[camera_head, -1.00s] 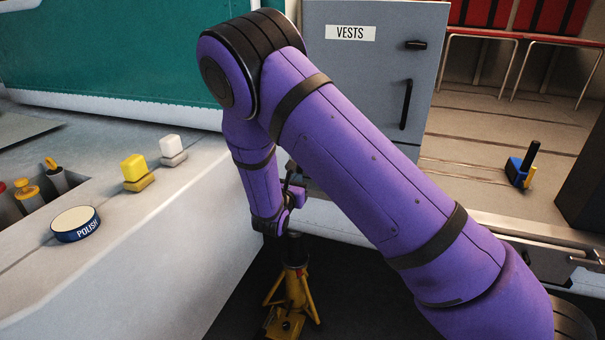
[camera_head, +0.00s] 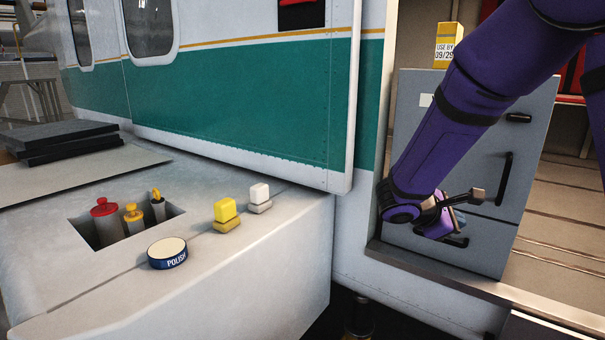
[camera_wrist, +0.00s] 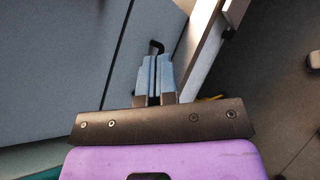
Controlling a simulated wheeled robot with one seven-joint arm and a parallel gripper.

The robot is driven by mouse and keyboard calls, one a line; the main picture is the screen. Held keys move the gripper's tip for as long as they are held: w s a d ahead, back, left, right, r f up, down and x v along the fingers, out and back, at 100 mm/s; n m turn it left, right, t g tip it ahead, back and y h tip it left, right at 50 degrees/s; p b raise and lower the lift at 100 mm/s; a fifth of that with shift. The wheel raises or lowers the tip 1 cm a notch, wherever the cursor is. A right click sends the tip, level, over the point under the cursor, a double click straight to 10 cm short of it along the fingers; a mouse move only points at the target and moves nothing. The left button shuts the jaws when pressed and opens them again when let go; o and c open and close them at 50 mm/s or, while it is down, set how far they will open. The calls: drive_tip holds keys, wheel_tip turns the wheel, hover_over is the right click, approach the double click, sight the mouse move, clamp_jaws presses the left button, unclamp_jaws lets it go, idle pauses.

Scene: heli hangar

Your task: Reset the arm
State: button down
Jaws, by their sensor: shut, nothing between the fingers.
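My gripper (camera_head: 459,220) is at the right in the head view, at the end of my bent purple arm. It is in front of the grey cabinet (camera_head: 407,137). In the wrist view my gripper (camera_wrist: 154,60) shows two blue-grey fingers lying side by side. They are shut with nothing between them. A dark cabinet handle shows just beyond the fingertips; whether they touch it I cannot tell.
A white-grey ledge (camera_head: 270,300) at the left holds a polish tin (camera_head: 167,253), a yellow block (camera_head: 225,210), a white block (camera_head: 259,193) and a recess with capped canisters. A yellow box (camera_head: 447,46) stands on the cabinet. A green-and-white helicopter side (camera_head: 250,90) lies behind.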

drive_tip(key=s+d+r+m+g+y, duration=0.1)
drive_tip(key=s+r+m+y, duration=0.25)
drive_tip(key=s, duration=0.35)
drive_tip(key=s+d+r+m+g+y, duration=0.1)
drive_tip(key=s+d+r+m+y, duration=0.15)
drive_tip(key=s+r+m, duration=0.4)
drive_tip(key=s+a+r+m+t+y, duration=0.1)
drive_tip(key=s+a+m+y, duration=0.1)
drive_tip(key=s, duration=0.4)
drive_tip(key=s+a+r+m+t+y, duration=0.2)
drive_tip(key=s+a+y, duration=0.2)
drive_tip(key=s, duration=0.3)
drive_tip(key=shift+s+a+t, duration=0.2)
drive_tip(key=shift+s+t, duration=0.1)
